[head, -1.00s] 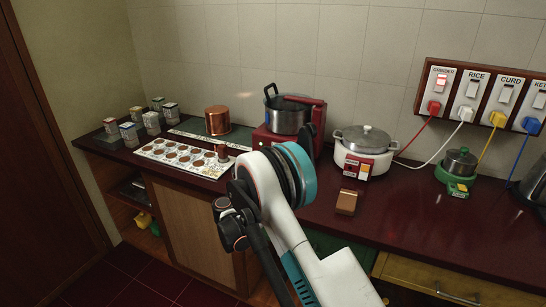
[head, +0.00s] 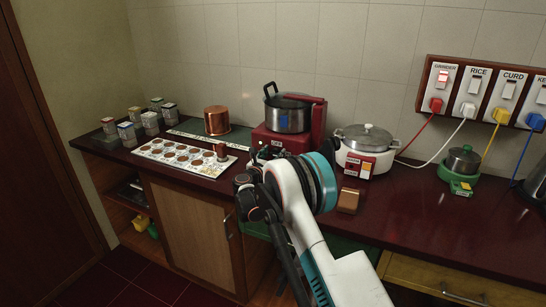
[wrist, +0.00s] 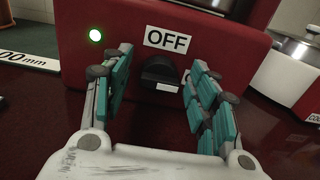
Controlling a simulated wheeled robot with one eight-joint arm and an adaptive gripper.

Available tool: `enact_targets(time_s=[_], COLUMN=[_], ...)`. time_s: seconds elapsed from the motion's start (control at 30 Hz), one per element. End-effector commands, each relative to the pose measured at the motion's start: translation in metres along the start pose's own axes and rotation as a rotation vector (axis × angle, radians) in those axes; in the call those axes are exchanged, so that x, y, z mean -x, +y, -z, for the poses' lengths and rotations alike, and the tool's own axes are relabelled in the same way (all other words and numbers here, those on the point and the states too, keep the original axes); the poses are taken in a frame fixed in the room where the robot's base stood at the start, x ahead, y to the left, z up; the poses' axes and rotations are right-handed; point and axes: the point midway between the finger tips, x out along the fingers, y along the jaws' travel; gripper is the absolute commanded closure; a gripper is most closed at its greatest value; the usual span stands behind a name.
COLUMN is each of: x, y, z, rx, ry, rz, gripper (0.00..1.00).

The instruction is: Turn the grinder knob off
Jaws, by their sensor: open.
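The grinder has a red box base (head: 266,138) with a dark steel pot (head: 287,113) on top, against the back wall in the head view. In the wrist view, its black knob (wrist: 160,72) is on the red front face, below a white OFF label (wrist: 168,41). A white mark shows on the knob's lower part. A green light (wrist: 96,36) glows left of the label. My gripper (wrist: 160,66) is open and empty, its teal-padded fingers on either side of the knob; whether they touch it I cannot tell. My arm hides the knob in the head view.
A white cooker (head: 364,148) stands right of the grinder. A small brown box (head: 348,200) lies on the dark red counter (head: 420,215). A patterned board (head: 170,150) with a copper pot (head: 216,120) behind it is on the left. Wall switches (head: 441,79) with plugged cords are at right.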

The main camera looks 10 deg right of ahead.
Motion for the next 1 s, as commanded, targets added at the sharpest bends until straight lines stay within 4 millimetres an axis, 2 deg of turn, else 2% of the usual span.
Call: enact_targets(time_s=[0.07, 0.1, 0.27, 0.3, 0.67, 1.0], x=[0.0002, 0.0003, 0.0004, 0.0004, 0.0004, 0.0004], y=[0.0000, 0.0001, 0.0001, 0.0001, 0.0002, 0.0013], z=[-0.0001, -0.0001, 0.0000, 0.0000, 0.0000, -0.0001], rx=[0.000, 0.000, 0.000, 0.000, 0.035, 0.252], ry=[0.000, 0.000, 0.000, 0.000, 0.000, 0.000], rz=[0.000, 0.000, 0.000, 0.000, 0.000, 0.000], gripper=[0.46, 0.51, 0.87, 0.90, 0.90, 0.91])
